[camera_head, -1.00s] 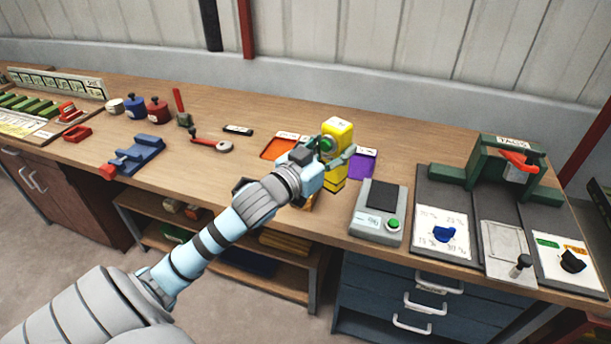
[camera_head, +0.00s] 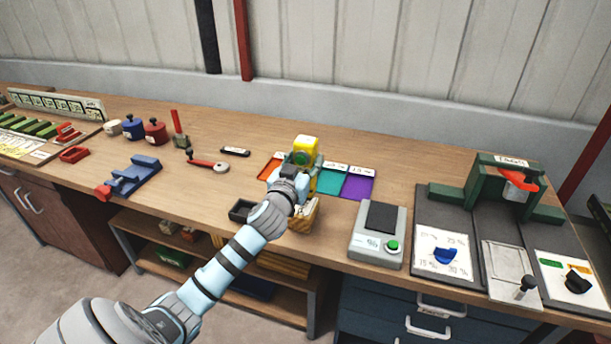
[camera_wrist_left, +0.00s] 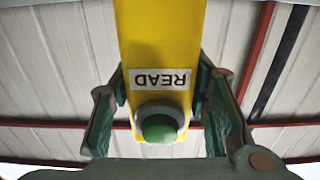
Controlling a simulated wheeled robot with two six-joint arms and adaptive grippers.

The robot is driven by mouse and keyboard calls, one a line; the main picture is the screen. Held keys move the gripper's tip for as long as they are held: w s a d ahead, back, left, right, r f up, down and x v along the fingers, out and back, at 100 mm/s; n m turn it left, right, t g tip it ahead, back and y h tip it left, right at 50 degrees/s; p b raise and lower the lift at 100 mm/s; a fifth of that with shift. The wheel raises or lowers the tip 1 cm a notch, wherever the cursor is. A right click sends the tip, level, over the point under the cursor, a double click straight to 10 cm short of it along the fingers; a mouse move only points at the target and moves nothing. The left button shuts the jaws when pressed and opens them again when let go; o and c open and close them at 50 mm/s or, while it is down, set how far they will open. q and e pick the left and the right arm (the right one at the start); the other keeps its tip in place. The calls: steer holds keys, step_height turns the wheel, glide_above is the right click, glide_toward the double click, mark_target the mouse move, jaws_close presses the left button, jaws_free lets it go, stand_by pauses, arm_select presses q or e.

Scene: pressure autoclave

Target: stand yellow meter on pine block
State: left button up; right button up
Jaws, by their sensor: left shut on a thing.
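The yellow meter (camera_head: 306,144) is upright in the head view, with its lower part mostly hidden by my left gripper (camera_head: 300,168). The gripper is shut on it. In the left wrist view the yellow meter (camera_wrist_left: 160,45) stands between the two green fingers of my left gripper (camera_wrist_left: 162,78), with a READ label and a round green button facing the camera. The pine block (camera_head: 303,217) is below the meter, partly covered by my wrist. I cannot tell whether the meter touches it. My right gripper is not in view.
A small dark tray (camera_head: 240,211) is left of the block. A red-handled tool (camera_head: 210,165) lies to the left.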

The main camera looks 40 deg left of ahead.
mark_target(305, 170)
arm_select(q)
step_height(305, 170, down, 3)
steer(key=shift+f+b, duration=0.1)
steer(key=shift+b, duration=0.25)
steer(key=o, duration=1.4)
steer(key=shift+s, duration=0.1)
steer(key=v, duration=1.2)
